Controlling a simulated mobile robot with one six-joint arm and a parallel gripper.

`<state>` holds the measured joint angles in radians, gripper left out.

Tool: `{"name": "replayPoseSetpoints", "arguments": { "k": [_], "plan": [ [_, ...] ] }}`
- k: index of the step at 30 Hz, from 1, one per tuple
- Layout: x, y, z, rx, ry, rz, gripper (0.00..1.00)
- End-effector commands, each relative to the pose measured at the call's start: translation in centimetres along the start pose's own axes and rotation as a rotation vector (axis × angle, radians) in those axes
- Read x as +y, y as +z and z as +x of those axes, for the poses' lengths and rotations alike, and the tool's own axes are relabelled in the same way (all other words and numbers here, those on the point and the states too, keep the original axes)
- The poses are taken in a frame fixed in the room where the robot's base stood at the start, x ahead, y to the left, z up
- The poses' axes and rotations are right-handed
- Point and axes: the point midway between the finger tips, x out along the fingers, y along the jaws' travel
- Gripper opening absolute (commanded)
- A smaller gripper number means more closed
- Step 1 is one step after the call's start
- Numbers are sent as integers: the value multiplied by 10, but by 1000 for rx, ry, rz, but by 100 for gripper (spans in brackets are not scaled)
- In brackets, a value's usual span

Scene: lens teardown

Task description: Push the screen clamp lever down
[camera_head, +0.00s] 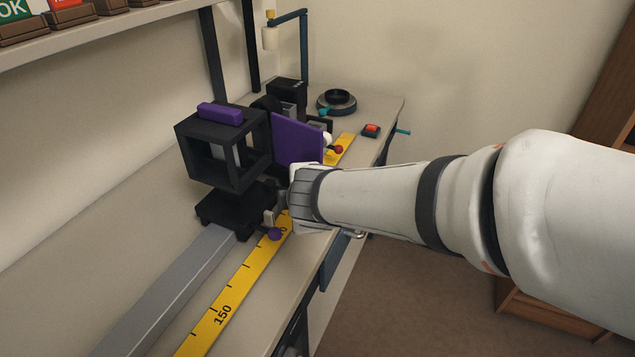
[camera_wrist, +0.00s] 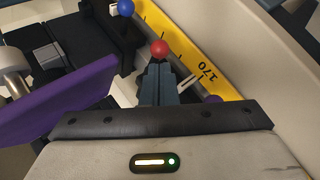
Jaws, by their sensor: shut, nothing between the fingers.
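A purple upright panel (camera_head: 297,140), which looks like the screen, stands on the bench rail; it also shows at the left of the wrist view (camera_wrist: 62,110). A red ball-ended lever (camera_head: 338,149) sits beyond it, and its knob (camera_wrist: 160,47) is just past my fingertips in the wrist view. A purple lever knob (camera_head: 274,234) is at the near carriage, partly hidden in the wrist view (camera_wrist: 213,99). I cannot tell for sure which lever clamps the screen. My gripper (camera_wrist: 163,70) is shut and empty beside the rail. Contact with the red knob is unclear.
A yellow ruler (camera_head: 235,295) runs along the grey rail (camera_head: 165,290). A blue knob (camera_wrist: 125,7) lies farther along.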

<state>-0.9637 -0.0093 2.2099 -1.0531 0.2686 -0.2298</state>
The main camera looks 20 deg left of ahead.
Motion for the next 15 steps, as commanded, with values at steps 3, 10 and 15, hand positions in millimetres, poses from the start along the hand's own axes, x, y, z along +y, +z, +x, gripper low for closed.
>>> {"name": "replayPoseSetpoints", "arguments": {
  "k": [3, 10, 15],
  "plan": [
    [3, -4, -3, 5, -1, -5, 0],
    [10, -8, -11, 10, -1, -9, 0],
    [10, -8, -12, 10, -1, -10, 0]
  ]
}}
